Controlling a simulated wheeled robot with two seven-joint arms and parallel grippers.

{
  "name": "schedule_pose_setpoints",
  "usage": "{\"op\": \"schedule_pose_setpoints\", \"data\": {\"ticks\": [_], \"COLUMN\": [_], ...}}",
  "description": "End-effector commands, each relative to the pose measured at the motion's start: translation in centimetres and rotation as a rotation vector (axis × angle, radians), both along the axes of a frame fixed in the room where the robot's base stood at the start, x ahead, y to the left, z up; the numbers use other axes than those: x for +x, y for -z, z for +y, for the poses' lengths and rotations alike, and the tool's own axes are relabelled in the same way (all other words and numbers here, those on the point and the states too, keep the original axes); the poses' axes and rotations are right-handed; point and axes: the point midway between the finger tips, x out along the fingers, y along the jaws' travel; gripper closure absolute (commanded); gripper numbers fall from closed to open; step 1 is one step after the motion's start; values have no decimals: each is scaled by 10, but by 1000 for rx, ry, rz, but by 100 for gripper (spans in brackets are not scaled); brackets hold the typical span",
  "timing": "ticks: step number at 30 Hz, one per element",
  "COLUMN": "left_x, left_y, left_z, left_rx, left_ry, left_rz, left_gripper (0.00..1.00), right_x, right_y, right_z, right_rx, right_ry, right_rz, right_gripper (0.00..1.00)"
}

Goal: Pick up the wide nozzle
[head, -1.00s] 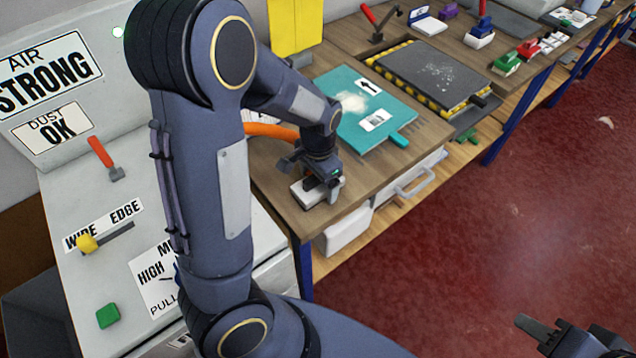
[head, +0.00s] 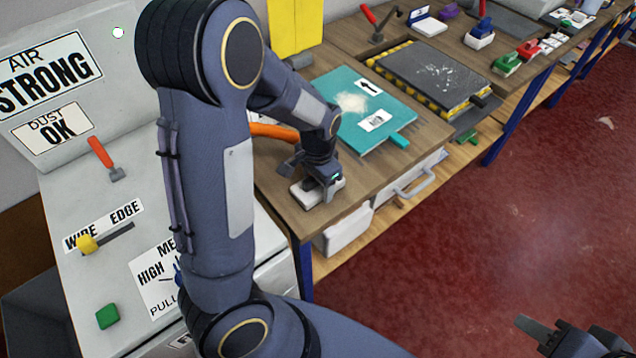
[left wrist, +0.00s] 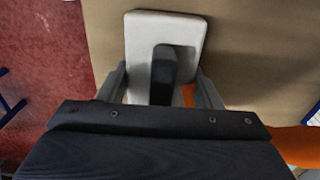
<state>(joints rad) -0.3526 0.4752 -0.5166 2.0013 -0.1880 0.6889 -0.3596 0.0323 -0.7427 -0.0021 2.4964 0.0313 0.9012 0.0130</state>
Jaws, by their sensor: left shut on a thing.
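The wide nozzle (head: 304,194) looks like a flat white block with a dark upright grip. It is at the near corner of the wooden bench, and in the left wrist view its white plate (left wrist: 148,28) and dark grip (left wrist: 164,68) show between the fingers. My left gripper (head: 322,180) comes down on it from above and is shut on its grip. I cannot tell whether the block touches the bench. My right gripper (head: 572,338) is at the bottom right, fingers apart and empty, over the red floor.
A teal board (head: 372,120) with pale dust lies behind the nozzle, and an orange hose (head: 270,131) runs beside my left arm. A dark mat with striped edges (head: 425,75) is further back. A grey control panel (head: 75,200) stands at left. The red floor at right is open.

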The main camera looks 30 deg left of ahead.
Motion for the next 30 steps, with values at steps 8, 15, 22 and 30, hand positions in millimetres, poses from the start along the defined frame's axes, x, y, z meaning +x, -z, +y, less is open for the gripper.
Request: {"op": "schedule_pose_setpoints", "data": {"ticks": [8, 15, 22, 30], "left_x": [2, -18, -49, -76], "left_y": [-20, -71, -104, -124], "left_z": [0, -27, -66, -101], "left_rx": [-1, -4, -2, 0], "left_ry": [0, 8, 8, 4], "left_rz": [-8, -9, -5, -3], "left_gripper": [73, 73, 73, 73], "right_x": [0, 0, 0, 0], "right_y": [3, 2, 6, 9], "right_z": [0, 0, 0, 0], "right_rx": [0, 0, 0, 0], "right_ry": [0, 0, 0, 0], "right_rz": [0, 0, 0, 0], "right_gripper": [62, 62, 62, 62]}}
